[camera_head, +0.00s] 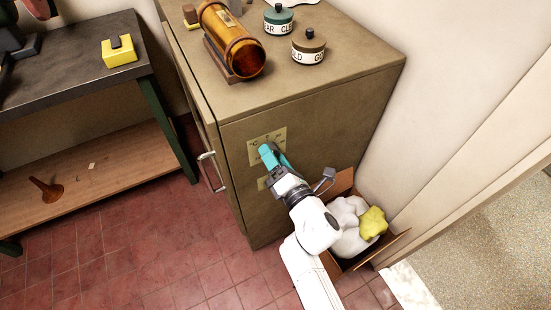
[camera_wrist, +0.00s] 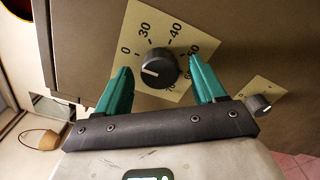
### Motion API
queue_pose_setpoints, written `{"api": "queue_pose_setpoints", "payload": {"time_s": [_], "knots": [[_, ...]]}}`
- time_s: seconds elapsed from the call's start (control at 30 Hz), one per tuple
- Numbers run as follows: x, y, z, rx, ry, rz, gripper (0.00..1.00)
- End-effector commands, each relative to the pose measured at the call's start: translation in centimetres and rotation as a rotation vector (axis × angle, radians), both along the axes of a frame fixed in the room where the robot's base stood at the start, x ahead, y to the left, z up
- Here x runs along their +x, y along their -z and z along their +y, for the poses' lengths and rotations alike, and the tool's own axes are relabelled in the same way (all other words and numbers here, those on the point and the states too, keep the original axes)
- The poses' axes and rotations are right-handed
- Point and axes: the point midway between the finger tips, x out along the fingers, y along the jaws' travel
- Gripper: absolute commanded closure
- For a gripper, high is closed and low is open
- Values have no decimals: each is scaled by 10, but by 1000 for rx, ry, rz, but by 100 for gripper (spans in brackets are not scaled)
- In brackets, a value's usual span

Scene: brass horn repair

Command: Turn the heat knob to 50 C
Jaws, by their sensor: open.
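The heat knob (camera_wrist: 159,68) is a round black knob on a cream dial plate (camera_wrist: 148,25), fixed to the side of a brown cabinet. The plate has numbers including 0, 30 and 40; others are partly hidden by my right finger. The knob's white mark points left, on the side of the 0. My gripper (camera_wrist: 159,66) is open, with one teal finger on each side of the knob and gaps visible between fingers and knob. In the head view the plate (camera_head: 254,150) shows, but my gripper (camera_head: 272,155) hides the knob.
A smaller knob (camera_wrist: 259,104) sits on a second plate near my right finger. The cabinet (camera_head: 330,125) has a handle (camera_head: 211,171) at left and jars and a copper cylinder (camera_head: 231,40) on top. An open cardboard box (camera_head: 396,245) with white and yellow cloths stands beside my arm.

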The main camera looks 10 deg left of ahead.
Motion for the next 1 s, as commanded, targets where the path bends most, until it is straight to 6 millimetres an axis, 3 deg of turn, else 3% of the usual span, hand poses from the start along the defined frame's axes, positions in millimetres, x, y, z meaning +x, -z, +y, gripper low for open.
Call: {"api": "queue_pose_setpoints", "payload": {"time_s": [0.17, 0.7, 1.0], "knots": [[0, 0, 0, 0, 0, 0, 33], [0, 0, -1, 0, 1, 0, 84], [0, 0, -1, 27, 1, 19, 86]]}}
